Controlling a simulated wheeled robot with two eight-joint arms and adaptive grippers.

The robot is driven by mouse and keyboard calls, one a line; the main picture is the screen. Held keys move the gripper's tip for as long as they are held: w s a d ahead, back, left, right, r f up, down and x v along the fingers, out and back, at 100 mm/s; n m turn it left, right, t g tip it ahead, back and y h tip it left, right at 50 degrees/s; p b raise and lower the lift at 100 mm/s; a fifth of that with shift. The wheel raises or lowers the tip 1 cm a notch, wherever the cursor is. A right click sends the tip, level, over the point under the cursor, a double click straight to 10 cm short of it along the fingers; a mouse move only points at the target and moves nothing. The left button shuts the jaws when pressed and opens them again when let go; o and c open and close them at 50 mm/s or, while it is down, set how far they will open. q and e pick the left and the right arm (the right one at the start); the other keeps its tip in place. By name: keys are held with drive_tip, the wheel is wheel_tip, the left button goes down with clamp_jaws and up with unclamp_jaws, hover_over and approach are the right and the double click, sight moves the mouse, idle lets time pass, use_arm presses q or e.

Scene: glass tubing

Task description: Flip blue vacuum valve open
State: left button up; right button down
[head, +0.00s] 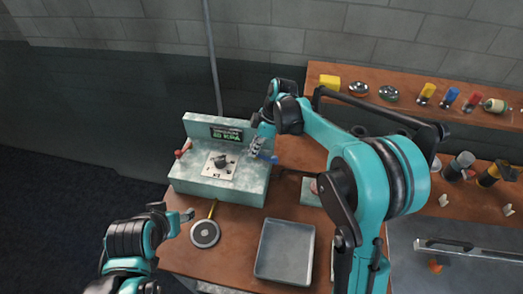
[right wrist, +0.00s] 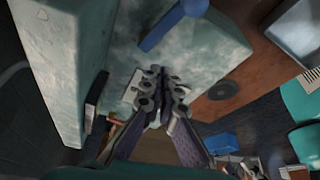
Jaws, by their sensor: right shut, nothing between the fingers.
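The blue valve handle (head: 268,158) is on the right end of the pale teal vacuum box (head: 235,190). It also shows in the right wrist view as a blue bar (right wrist: 172,25) lying diagonally near the top. My right gripper (head: 257,147) is beside the handle. In the right wrist view its fingertips (right wrist: 160,88) are together and empty, with a visible gap between them and the blue bar. My left gripper (head: 186,214) is low at the front left of the box; its fingers are too small to read.
The box has a red handle (head: 183,149), a central knob (head: 221,161) and a green-lit display (head: 227,134) reading in kPa. A grey tray (head: 262,274) and a round dark disc (head: 205,233) lie in front. A shelf (head: 325,69) with several coloured items stands at the back right.

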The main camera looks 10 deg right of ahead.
drive_tip(key=p+v, duration=0.2)
drive_tip(key=v, duration=0.7)
drive_tip(key=shift+s+d, duration=0.15)
drive_tip(key=shift+d, duration=0.05)
